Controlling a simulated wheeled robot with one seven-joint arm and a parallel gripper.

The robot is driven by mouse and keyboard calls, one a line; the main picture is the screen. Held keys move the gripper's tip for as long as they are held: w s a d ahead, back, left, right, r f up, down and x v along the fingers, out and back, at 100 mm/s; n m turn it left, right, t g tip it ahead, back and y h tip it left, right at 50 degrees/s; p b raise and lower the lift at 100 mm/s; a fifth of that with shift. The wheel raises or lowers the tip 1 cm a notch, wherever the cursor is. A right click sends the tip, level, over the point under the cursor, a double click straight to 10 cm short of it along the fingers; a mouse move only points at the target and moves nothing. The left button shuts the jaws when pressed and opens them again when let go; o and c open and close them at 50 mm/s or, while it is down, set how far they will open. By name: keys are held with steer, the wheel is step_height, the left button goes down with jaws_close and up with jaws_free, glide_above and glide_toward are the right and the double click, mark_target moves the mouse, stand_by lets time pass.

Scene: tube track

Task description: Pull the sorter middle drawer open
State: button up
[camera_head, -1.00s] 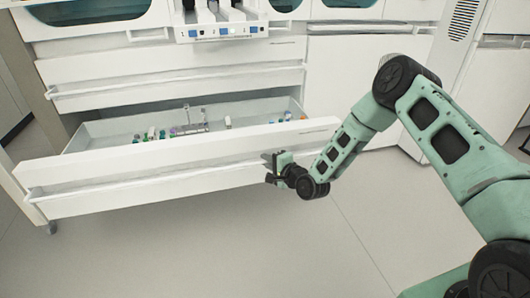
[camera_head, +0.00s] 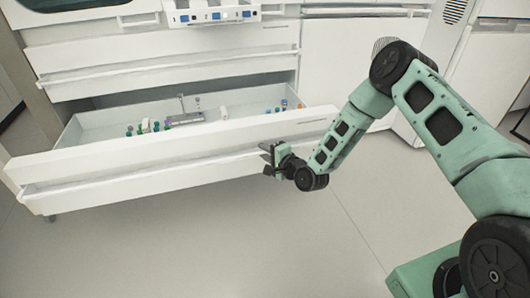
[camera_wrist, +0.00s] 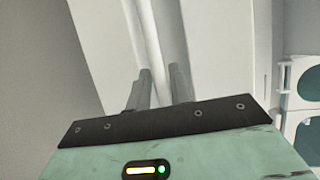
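The sorter (camera_head: 290,12) is a white cabinet at the upper left of the head view. One of its drawers (camera_head: 110,158) stands far out, below a closed drawer (camera_head: 170,72). I take the open one as the middle drawer; anything below it is hidden. It has a long white bar handle (camera_head: 140,174) across its front. My gripper (camera_head: 269,158) is at the right end of this handle. In the wrist view, the handle (camera_wrist: 149,35) runs between the two dark fingers (camera_wrist: 160,84), which are closed on it.
Small coloured tubes and a grey rack (camera_head: 185,119) lie inside the open drawer. White cabinets (camera_head: 350,60) stand to the right behind my arm. The pale floor (camera_head: 230,250) in front of the drawer is clear.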

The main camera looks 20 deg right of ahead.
steer(key=p+v, duration=0.5)
steer(key=v, duration=1.2)
steer(key=shift+s, duration=0.15)
steer(key=shift+r, duration=0.1)
